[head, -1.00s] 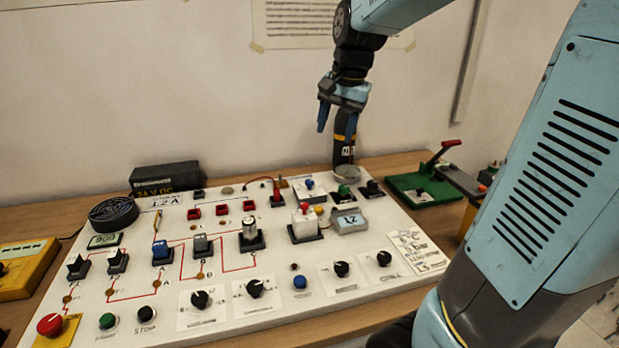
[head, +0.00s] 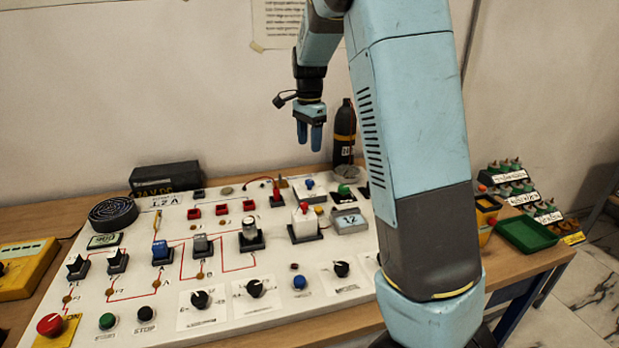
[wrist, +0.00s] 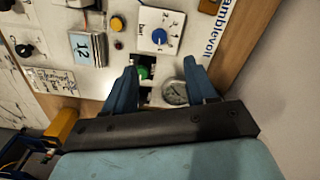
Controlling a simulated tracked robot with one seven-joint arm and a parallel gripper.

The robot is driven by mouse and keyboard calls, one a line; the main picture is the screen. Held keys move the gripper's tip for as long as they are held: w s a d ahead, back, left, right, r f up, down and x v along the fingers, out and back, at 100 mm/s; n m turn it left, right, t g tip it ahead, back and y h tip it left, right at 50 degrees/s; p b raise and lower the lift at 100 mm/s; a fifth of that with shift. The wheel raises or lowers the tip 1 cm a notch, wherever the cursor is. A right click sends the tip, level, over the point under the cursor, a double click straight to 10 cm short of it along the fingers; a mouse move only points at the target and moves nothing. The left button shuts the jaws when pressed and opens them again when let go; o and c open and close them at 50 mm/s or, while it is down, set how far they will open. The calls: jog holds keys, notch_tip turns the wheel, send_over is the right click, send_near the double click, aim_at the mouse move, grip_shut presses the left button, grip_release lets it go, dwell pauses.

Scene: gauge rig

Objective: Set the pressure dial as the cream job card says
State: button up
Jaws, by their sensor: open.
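My gripper (head: 309,135) hangs fingers down, open and empty, above the back right of the white panel (head: 185,270). In the wrist view its two blue fingers (wrist: 161,68) are spread, with a green button (wrist: 143,73) and a round grey gauge face (wrist: 174,92) seen between and beyond them. The cream job card (wrist: 55,82) lies at left in the wrist view, its handwriting too small to read; my arm hides it in the head view. Black dials on white plates line the panel front: one (head: 200,299), another (head: 255,288), a third (head: 341,268). I cannot tell which is pressure.
A blue knob (wrist: 158,37) sits on a numbered plate at the back. A box marked 12 (wrist: 86,47) stands near it. A dark bottle (head: 345,130) stands behind the panel. Switches, including a tall grey knob (head: 249,232), rise from the panel. A green tray (head: 527,233) is at right.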

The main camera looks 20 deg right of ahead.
aim_at(309, 181)
notch_tip(309, 181, down, 12)
jog(key=shift+f, duration=0.25)
dwell(0.4)
jog(key=c, duration=1.1)
